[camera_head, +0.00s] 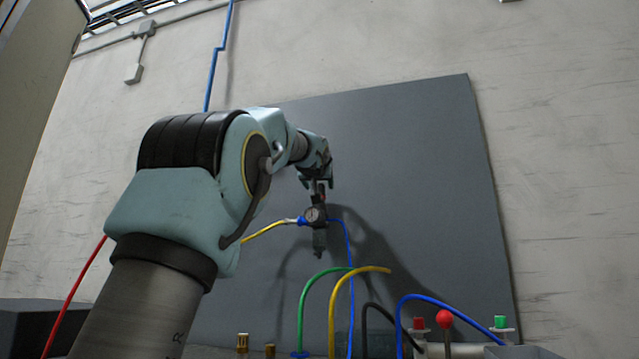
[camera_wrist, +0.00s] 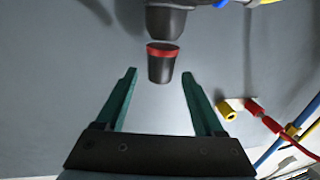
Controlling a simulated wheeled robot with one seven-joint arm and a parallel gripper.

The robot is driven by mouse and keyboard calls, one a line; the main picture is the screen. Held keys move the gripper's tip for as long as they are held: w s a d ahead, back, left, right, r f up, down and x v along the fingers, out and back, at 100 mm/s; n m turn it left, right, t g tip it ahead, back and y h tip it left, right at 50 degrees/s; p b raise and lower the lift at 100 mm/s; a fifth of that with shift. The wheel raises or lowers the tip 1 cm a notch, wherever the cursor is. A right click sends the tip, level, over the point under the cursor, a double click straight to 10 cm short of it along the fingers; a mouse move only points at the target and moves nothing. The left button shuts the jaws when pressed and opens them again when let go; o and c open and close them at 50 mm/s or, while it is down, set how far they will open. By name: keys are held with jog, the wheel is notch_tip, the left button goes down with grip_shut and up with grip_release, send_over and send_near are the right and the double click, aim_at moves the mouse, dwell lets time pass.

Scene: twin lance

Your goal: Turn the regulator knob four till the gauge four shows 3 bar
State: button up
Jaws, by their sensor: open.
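The regulator (camera_head: 319,240) hangs on the grey panel with a round gauge (camera_head: 313,214) on its front. The gauge's needle and number are too small to read. The regulator knob (camera_wrist: 161,66) is a black tapered cap with a red ring, below the dark regulator body in the wrist view. My gripper (camera_head: 319,184) is just above the regulator in the head view. In the wrist view its two green fingers (camera_wrist: 159,75) are open, with the knob showing in the gap between their tips. I see no contact, and cannot tell how deep the knob sits between them.
A blue hose (camera_head: 349,262) and a yellow hose (camera_head: 263,231) join the regulator's sides. Green, yellow, black and blue hoses arch below. A red ball-topped lever (camera_head: 445,319) stands at lower right. A yellow fitting (camera_wrist: 227,110) and red connector lie right of my fingers.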

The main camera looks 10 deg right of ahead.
jog(key=shift+p+x, duration=0.35)
jog(key=shift+x, duration=1.1)
grip_shut()
